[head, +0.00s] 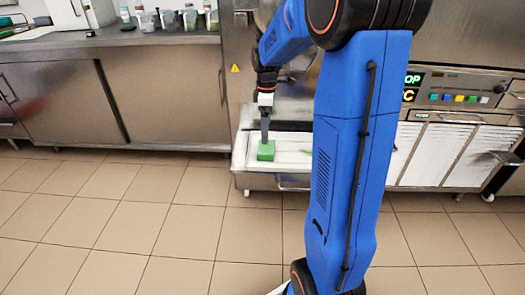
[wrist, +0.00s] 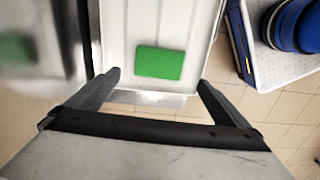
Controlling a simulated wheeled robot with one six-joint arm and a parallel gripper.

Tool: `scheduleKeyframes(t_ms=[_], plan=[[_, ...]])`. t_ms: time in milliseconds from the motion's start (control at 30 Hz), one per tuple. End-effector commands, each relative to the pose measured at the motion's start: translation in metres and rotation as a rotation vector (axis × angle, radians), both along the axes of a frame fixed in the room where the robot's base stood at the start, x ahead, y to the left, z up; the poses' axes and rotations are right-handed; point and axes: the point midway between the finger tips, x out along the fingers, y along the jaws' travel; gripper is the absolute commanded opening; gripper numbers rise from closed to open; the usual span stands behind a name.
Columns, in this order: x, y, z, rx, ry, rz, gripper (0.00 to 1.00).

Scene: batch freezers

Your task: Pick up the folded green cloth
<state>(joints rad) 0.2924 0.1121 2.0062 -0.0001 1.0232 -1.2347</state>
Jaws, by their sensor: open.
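The folded green cloth (head: 266,151) is a small green block lying on the white tray (head: 240,158) at the front of the freezer. In the wrist view the cloth (wrist: 159,63) lies flat near the tray's front end, beyond the fingertips. My gripper (wrist: 158,82) is open, with one finger toward each side of the cloth and nothing between them. In the head view my gripper (head: 265,132) points down just above the cloth, and its fingers overlap the cloth's upper edge there. I cannot tell the exact gap.
The steel freezer (head: 460,60) with a control panel stands behind the tray. A steel counter (head: 165,95) is at the left, with several small containers on top. My blue arm hides part of the freezer. The tiled floor (head: 130,225) in front is clear.

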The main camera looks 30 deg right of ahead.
Motion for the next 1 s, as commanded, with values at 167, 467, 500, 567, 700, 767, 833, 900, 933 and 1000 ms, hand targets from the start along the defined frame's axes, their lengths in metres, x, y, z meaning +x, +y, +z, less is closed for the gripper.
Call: scheduleKeyframes(t_ms=[167,467,500,567,700,767,833,900,933,1000], plan=[[0.000,0.000,-0.025,0.001,0.003,-0.001,1.00],[0.000,0.000,-0.046,0.000,0.002,-0.001,1.00],[-0.001,0.000,-0.052,0.002,0.004,-0.001,1.00],[-0.001,0.000,-0.061,0.001,0.003,-0.001,1.00],[-0.001,0.000,-0.081,0.001,0.003,-0.001,1.00],[0.000,0.000,-0.086,0.000,0.002,-0.001,1.00],[0.000,0.000,-0.090,0.000,0.000,-0.001,1.00],[0.000,0.000,-0.092,0.000,0.000,-0.001,1.00],[0.000,0.000,-0.093,0.000,0.000,-0.001,1.00],[0.000,0.000,-0.093,0.000,0.000,-0.001,1.00]])
